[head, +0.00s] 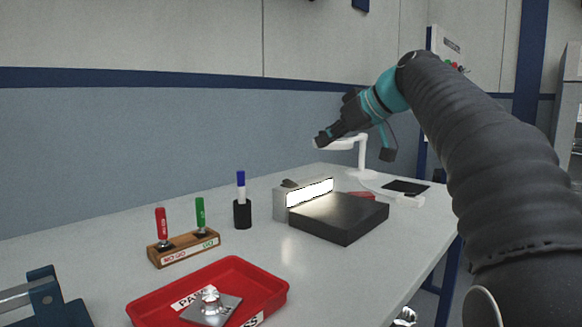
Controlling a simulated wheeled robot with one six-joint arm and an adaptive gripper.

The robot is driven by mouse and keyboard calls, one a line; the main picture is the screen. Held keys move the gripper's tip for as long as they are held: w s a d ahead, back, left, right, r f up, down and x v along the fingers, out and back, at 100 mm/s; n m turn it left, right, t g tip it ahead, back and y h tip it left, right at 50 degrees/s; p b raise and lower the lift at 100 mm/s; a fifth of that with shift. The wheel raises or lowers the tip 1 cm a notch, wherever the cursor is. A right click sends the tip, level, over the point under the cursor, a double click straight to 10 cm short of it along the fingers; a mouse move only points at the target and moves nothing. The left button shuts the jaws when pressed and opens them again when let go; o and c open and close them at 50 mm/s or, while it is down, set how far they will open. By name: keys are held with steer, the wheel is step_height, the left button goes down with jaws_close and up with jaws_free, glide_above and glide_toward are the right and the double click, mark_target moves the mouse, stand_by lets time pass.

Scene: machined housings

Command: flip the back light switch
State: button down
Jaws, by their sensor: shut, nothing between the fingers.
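The back light (283,205) is a grey box with a bright white glowing front face, standing on the bench behind a black block (345,218). A small dark piece (289,183) sits on top of its left end; it looks like the switch, but its position is too small to tell. My gripper (321,139) is shut and empty. It points down to the left, in the air above the back light and a little to its right in the picture, touching nothing that I can see.
A white lamp (362,160) stands behind the gripper. A black cup (242,214) with a blue marker, a wooden gauge stand (185,250) and a red tray (265,287) holding a metal part are on the left. The bench right of the tray is clear.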

steer(key=shift+w+a, duration=0.15)
steer(key=shift+w, duration=0.25)
steer(key=shift+a, duration=0.1)
glide_above(293, 184)
step_height(293, 184, down, 5)
step_height(293, 184, down, 3)
steer(key=shift+s+r, duration=0.1)
steer(key=shift+r, duration=0.1)
steer(key=shift+f, duration=0.85)
